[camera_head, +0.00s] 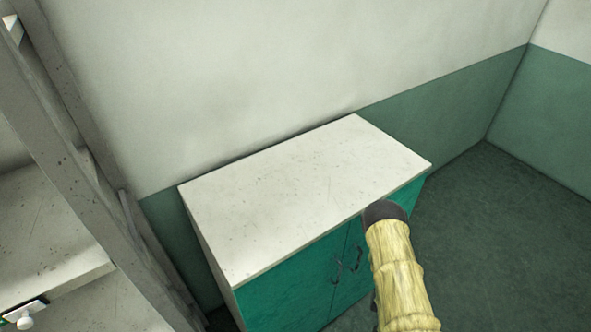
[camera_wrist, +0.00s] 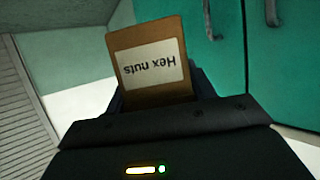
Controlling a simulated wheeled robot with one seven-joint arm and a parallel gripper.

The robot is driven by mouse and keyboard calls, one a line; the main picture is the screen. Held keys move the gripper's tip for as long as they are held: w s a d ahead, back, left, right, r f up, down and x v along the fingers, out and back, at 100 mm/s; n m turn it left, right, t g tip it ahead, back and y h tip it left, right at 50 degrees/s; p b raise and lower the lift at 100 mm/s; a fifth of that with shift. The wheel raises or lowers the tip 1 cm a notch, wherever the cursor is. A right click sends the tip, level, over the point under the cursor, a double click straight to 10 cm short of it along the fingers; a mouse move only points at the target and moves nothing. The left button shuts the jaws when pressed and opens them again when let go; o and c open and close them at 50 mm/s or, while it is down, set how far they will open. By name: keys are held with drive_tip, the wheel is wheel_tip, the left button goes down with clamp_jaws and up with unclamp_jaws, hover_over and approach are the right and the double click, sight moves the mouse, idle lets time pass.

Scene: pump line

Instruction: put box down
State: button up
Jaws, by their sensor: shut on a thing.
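A brown cardboard box (camera_wrist: 175,32) with a white label reading "Hex nuts" shows in the wrist view, its lettering upside down. My gripper (camera_wrist: 160,88) is shut on the box, with a dark finger on each side of it. Teal cabinet doors with handles stand behind and to the right of the box in that view. In the head view my arm reaches up from the lower right, in front of a low cabinet (camera_head: 300,190). The box and the gripper fingers do not show in the head view.
The cabinet's white top is bare. It stands close to the white and green wall (camera_head: 240,80). A grey metal shelf rack (camera_head: 75,150) stands at the left, with a small white-knobbed item (camera_head: 25,322) at its lower left. Green floor (camera_head: 490,250) is clear at the right.

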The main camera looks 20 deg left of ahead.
drive_tip(key=shift+w+a, duration=0.15)
drive_tip(key=shift+w, duration=0.2)
drive_tip(key=shift+s+r, duration=0.1)
drive_tip(key=shift+s, duration=0.25)
drive_tip(key=shift+a+r+p, duration=0.15)
drive_tip(key=shift+r+p, duration=0.1)
drive_tip(key=shift+p, duration=0.05)
wheel_tip(320, 180, up, 12)
drive_tip(key=p, duration=1.2)
drive_tip(key=shift+r, duration=0.15)
